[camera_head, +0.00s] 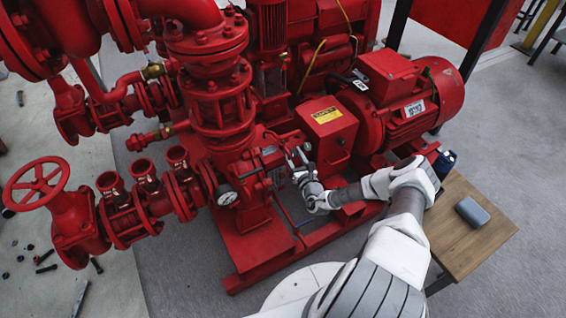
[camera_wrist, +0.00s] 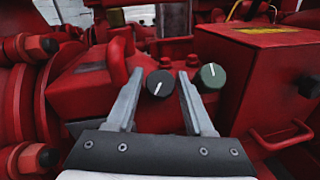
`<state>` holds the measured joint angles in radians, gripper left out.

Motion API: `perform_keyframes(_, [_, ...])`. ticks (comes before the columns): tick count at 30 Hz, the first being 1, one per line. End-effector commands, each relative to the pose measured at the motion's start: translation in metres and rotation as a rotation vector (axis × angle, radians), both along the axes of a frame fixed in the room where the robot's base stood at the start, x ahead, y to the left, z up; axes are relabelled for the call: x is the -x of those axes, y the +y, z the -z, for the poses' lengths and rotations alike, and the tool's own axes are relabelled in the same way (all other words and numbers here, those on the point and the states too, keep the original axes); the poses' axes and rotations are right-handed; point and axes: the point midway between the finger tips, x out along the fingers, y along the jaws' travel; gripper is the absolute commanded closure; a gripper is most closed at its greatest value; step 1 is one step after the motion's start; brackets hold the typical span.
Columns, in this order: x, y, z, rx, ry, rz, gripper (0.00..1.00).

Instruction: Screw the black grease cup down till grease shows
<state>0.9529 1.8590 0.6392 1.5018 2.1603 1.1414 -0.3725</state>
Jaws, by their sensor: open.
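The black grease cup (camera_wrist: 159,83), a round knob with a white pointer line, shows in the wrist view on the red pump housing. Its pointer slants to the lower left. A dark green cup (camera_wrist: 212,77) with an upright white line sits just to its right. My gripper (camera_wrist: 160,74) is open. In the picture its two fingers stand on either side of the black cup, with visible gaps, and the right finger lies between the two cups. I cannot tell how deep the fingertips reach. In the head view my gripper (camera_head: 297,158) is at the pump housing, and the cups are too small to make out.
The red guard box (camera_head: 328,127) with a yellow label stands close to the right of my gripper. A pressure gauge (camera_head: 227,195) is at the left. A red handle (camera_wrist: 284,137) juts out at the lower right. A wooden table (camera_head: 470,240) holds a grey case (camera_head: 472,211).

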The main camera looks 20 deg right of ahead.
Motion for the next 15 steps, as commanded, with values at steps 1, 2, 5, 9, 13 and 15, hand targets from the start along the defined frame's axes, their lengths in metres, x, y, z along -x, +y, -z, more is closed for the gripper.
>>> perform_keyframes(1, [-0.001, -0.002, 0.006, 0.033, -0.007, -0.03, 0.46])
perform_keyframes(2, [-0.001, -0.002, 0.006, 0.052, -0.01, -0.049, 0.46])
perform_keyframes(5, [0.0, -0.002, 0.007, 0.111, -0.021, -0.109, 0.46])
perform_keyframes(9, [0.011, -0.004, -0.001, 0.164, -0.028, -0.163, 0.46])
perform_keyframes(13, [0.037, -0.009, -0.003, 0.161, -0.028, -0.16, 0.46])
perform_keyframes(15, [0.051, -0.012, -0.002, 0.16, -0.027, -0.16, 0.46])
